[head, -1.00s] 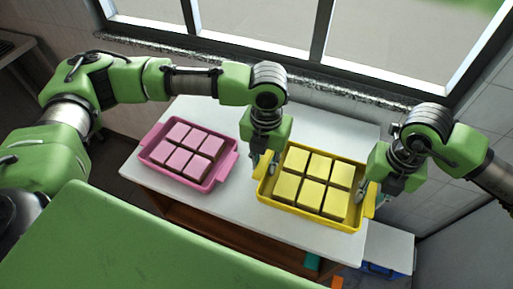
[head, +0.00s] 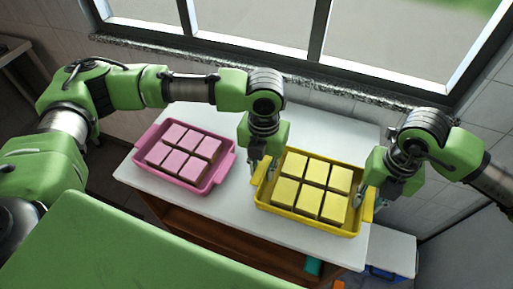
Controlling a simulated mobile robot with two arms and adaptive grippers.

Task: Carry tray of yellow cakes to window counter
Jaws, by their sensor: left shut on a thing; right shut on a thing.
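The yellow tray (head: 297,219) holds several yellow cakes (head: 314,169) in two rows and is at the right part of the white counter (head: 222,215) by the window. My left gripper (head: 262,172) is shut on the tray's left handle. My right gripper (head: 362,198) is shut on the tray's right side, by its right handle. The fingertips are partly hidden by the grippers and the tray rim. I cannot tell whether the tray touches the counter.
A pink tray (head: 222,172) with several pink cakes (head: 184,150) stands on the counter to the left. A window (head: 250,30) with a stone sill (head: 205,63) is behind. A lower white box (head: 392,248) is at the right. The counter's front middle is clear.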

